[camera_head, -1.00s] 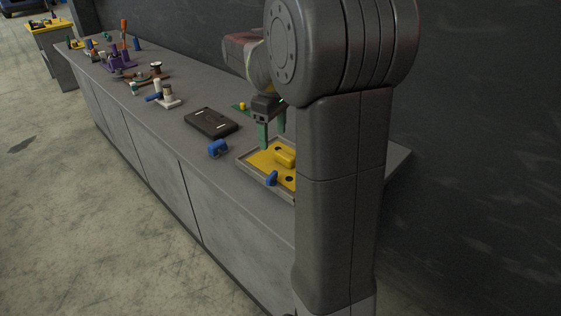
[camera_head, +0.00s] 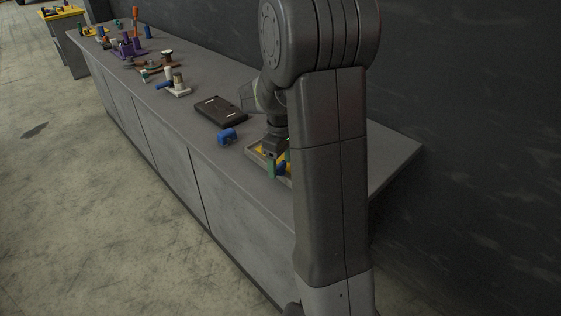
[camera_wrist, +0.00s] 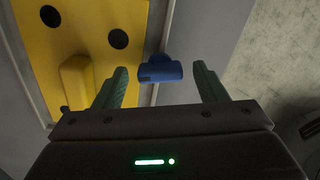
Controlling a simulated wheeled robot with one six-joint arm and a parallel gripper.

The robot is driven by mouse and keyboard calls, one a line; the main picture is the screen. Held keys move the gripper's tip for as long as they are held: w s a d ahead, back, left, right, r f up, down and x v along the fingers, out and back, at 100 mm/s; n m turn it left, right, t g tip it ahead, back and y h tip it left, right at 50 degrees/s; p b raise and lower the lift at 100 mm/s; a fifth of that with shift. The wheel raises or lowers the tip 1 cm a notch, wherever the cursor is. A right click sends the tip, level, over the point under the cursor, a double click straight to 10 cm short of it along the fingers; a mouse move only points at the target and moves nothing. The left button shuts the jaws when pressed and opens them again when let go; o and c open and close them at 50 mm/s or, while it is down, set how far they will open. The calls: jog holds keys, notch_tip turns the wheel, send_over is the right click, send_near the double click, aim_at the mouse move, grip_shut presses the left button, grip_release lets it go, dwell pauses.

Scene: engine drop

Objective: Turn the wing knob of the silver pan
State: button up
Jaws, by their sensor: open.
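The silver pan (camera_wrist: 185,25) has a yellow plate (camera_wrist: 85,30) with dark round holes and a raised yellow block. The blue wing knob (camera_wrist: 160,70) sits at the pan's edge. In the wrist view it appears in the gap between the two green fingers of my gripper (camera_wrist: 160,80), which is open. I see no clear contact between fingers and knob. In the head view my gripper (camera_head: 280,167) points down at the pan's near side.
A loose blue piece (camera_head: 227,136) stands on the grey bench (camera_head: 195,140) just left of the pan. A dark flat box (camera_head: 221,111) lies behind it. Several small parts stand farther along the bench. A dark wall runs behind, and open floor lies in front.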

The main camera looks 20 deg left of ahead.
aim_at(280, 164)
jog(key=c, duration=1)
jog(key=shift+m, duration=1.5)
jog(key=o, duration=1)
notch_tip(280, 164, up, 14)
jog(key=shift+f, duration=0.15)
